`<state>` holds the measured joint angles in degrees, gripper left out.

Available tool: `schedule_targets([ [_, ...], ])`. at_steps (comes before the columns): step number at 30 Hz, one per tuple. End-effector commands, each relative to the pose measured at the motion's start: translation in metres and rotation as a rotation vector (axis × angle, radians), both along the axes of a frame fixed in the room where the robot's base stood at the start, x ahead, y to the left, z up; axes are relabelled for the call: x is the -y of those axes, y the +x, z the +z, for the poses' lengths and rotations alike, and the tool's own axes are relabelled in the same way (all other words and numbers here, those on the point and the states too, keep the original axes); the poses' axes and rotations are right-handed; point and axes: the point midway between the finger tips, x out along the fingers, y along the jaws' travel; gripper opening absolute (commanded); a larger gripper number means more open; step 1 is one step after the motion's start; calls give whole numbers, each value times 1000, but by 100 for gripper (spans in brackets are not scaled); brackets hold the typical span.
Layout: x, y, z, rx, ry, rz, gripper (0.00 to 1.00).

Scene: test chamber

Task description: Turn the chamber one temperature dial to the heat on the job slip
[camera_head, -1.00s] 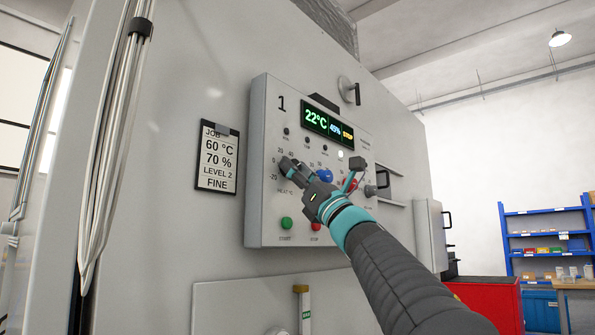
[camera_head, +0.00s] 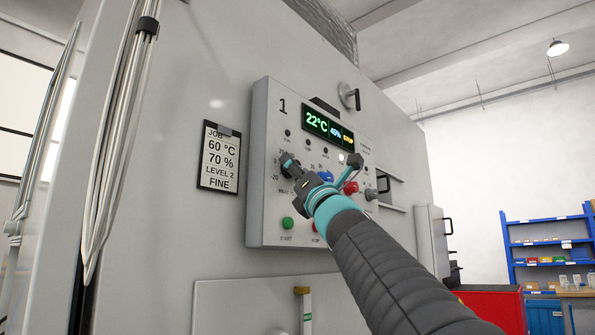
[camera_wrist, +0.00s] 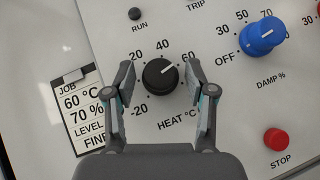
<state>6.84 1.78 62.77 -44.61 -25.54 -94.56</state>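The black HEAT °C dial (camera_wrist: 160,77) is in the middle of the wrist view; its white pointer line aims up and right, toward the 60 mark. My gripper (camera_wrist: 160,80) is open, with one finger on each side of the dial and a small gap visible at both sides. In the head view my gripper (camera_head: 289,163) is at the panel's left side and mostly hides the dial. The job slip (camera_head: 219,158) reads 60 °C, 70 %, LEVEL 2, FINE. The chamber one display (camera_head: 328,127) shows 22°C, 45% and STOP.
The blue DAMP % dial (camera_wrist: 261,36) is right of the heat dial. The red STOP button (camera_wrist: 276,139) is below it. A green START button (camera_head: 287,223) and a red knob (camera_head: 351,187) are also on the panel (camera_head: 262,215).

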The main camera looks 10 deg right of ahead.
Motion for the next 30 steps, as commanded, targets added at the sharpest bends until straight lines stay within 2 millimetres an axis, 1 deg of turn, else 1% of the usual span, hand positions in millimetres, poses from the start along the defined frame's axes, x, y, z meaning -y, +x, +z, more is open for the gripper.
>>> schedule_targets([
  [8,0,0,0,0,-1,-1,58],
  [14,3,-8,-7,-1,-2,-2,58],
  [20,9,-28,-24,0,0,-1,58],
  [30,20,-66,-61,0,-1,-2,58],
])
